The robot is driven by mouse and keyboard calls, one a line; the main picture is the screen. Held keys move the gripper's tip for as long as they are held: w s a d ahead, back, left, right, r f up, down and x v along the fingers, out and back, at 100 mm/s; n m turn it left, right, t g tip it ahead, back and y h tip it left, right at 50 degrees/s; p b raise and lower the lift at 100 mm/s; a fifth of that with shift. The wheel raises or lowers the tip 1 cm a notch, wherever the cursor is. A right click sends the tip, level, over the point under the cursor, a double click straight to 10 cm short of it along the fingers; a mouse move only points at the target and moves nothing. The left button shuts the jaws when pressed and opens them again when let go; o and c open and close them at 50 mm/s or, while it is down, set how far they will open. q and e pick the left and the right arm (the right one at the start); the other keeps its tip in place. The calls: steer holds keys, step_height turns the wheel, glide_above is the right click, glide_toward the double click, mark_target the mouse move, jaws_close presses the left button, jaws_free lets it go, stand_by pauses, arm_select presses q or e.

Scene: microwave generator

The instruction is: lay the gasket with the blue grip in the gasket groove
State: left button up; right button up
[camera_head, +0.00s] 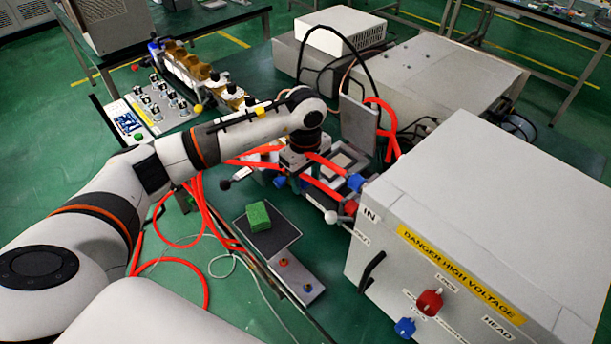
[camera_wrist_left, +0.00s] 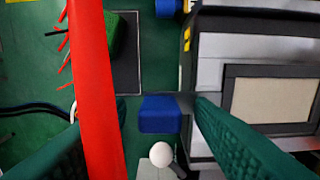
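A blue block (camera_wrist_left: 160,115), which looks like the gasket's grip, sits left of a grey housing in the left wrist view. A dark rectangular frame (camera_wrist_left: 228,98) surrounds a beige panel on the housing; I cannot tell gasket from groove there. My left gripper (camera_wrist_left: 158,101) is open, its green fingers on either side of the blue block with gaps. Whether they are level with it is unclear. In the head view this gripper (camera_head: 303,172) is partly hidden by red hoses. My right gripper is out of view.
A red hose (camera_wrist_left: 92,90) crosses close before the wrist camera. A white ball knob (camera_wrist_left: 162,153) stands near the blue block, and another blue part (camera_wrist_left: 165,8) lies farther off. A green block (camera_head: 258,215) rests on a dark mat. A large grey cabinet (camera_head: 490,220) stands at right.

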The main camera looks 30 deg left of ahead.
arm_select(q)
step_height(320, 180, up, 12)
steer(key=b, duration=0.2)
stand_by(0.4)
